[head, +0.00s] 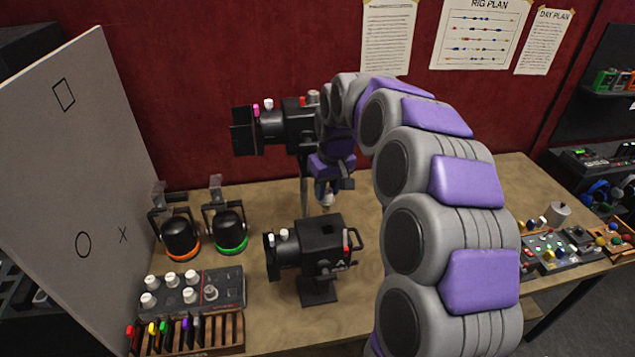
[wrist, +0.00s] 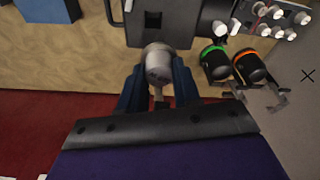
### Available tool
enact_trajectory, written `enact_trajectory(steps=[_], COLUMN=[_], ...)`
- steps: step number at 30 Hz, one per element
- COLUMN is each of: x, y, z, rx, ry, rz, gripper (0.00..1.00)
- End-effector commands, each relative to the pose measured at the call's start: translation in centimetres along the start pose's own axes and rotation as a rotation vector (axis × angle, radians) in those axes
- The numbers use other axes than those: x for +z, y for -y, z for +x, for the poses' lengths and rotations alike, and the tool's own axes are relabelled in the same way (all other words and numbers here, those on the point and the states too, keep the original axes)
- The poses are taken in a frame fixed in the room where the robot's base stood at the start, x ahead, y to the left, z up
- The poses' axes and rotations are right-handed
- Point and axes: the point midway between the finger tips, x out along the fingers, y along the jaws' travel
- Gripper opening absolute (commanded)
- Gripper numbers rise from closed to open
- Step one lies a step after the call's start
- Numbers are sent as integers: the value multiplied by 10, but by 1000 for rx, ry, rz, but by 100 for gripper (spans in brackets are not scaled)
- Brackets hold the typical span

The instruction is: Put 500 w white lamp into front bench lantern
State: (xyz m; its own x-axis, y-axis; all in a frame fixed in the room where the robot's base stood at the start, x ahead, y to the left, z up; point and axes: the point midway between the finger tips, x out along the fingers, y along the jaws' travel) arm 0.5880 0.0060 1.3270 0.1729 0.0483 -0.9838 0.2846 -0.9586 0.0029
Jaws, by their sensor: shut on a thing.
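My gripper (head: 328,190) hangs above the bench behind the front lantern, with its blue fingers (wrist: 160,82) shut on a pale grey-white lamp (wrist: 158,62). The lamp's markings are too small to read. In the head view the lamp (head: 325,199) shows only partly below the fingers. The front bench lantern (head: 312,262) is a black box on a short foot, with a dark square opening in its top, white and red knobs and a side handle. In the wrist view the lantern (wrist: 168,22) lies just beyond the lamp, with a gap I cannot judge.
A second black lantern (head: 290,128) stands on a pole behind. Two round lamps, orange-ringed (head: 180,238) and green-ringed (head: 229,232), sit left. A knobbed panel (head: 193,291) and a wooden rack (head: 190,335) are at front left. A white board (head: 75,165) borders the left side.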

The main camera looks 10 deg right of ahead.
Motion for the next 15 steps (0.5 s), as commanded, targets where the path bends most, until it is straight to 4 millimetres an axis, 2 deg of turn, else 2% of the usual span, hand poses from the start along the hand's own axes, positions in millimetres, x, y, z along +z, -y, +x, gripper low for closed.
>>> enact_trajectory(steps=[4, 15], x=[0, 1], y=[-1, 13], z=[10, 40], rx=[0, 9], ry=[3, 8], rz=[2, -2], gripper=[2, 2])
